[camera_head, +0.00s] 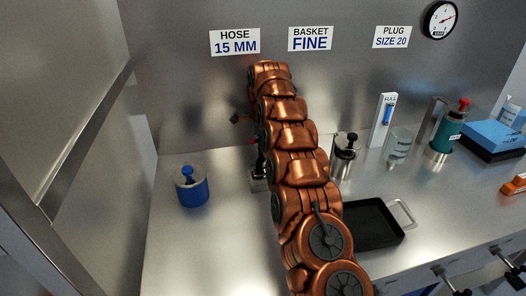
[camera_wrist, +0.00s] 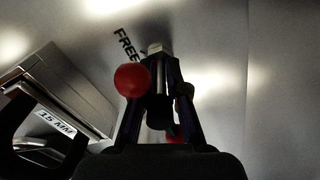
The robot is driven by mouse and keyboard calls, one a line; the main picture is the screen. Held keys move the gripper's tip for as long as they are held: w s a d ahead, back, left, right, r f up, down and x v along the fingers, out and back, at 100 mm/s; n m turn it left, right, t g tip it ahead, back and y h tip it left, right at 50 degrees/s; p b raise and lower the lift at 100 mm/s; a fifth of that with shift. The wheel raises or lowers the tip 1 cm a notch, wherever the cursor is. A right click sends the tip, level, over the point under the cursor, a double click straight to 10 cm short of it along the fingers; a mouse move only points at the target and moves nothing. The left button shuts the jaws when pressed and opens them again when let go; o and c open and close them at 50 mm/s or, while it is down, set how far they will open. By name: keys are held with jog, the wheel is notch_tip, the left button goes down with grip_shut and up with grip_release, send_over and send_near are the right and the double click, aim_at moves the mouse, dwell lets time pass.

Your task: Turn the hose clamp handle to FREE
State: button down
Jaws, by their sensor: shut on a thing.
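My gripper (camera_wrist: 160,88) is shut in the wrist view, its two dark fingers closed in around a metal and dark post of the hose clamp. A red ball knob (camera_wrist: 133,80), which looks like the end of the clamp handle, shows at the left finger. A second red part (camera_wrist: 174,136) shows lower between the fingers. The handle's shaft is mostly hidden, so its exact angle cannot be told. The printed word FREE (camera_wrist: 127,44) lies just beyond the fingertips. In the head view my copper arm hides most of the clamp and gripper.

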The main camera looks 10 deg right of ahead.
jog(key=shift+m, duration=0.3)
dwell(0.4)
jog(key=c, duration=1.2)
grip_release()
